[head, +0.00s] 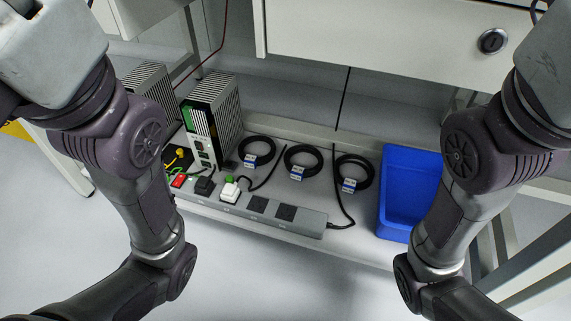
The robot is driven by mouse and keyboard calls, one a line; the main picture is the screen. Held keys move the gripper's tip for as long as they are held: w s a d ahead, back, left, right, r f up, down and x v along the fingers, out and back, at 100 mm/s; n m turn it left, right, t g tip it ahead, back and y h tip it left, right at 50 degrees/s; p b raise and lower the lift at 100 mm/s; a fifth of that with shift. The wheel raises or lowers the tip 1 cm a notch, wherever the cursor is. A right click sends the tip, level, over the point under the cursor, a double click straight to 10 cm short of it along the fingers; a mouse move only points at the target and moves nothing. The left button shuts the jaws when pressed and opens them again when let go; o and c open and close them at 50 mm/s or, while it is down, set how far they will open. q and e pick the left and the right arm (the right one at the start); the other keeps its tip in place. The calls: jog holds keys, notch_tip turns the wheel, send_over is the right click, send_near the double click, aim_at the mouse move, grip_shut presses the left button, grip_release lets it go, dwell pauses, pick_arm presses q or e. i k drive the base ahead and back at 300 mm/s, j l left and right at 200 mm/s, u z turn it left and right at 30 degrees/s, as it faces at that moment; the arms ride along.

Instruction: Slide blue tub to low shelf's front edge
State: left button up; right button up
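The blue tub (396,190) is an open, rectangular blue bin at the right end of the low shelf (345,248). My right arm covers part of the tub's right side in the picture. The tub's near end lies close to the shelf's front edge; the exact gap is hard to tell. Both of my arms reach down the left and right sides of the head view. Their grippers are outside the picture, so their state is not shown.
A grey power strip (258,207) with plugs lies along the shelf front, left of the tub. Several coiled black cables (303,163) and a ribbed controller box (212,122) stand behind it. A white drawer cabinet (385,38) hangs above. A white frame leg (535,262) is at the right.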

aim_at(409, 180)
jog(key=z, duration=1)
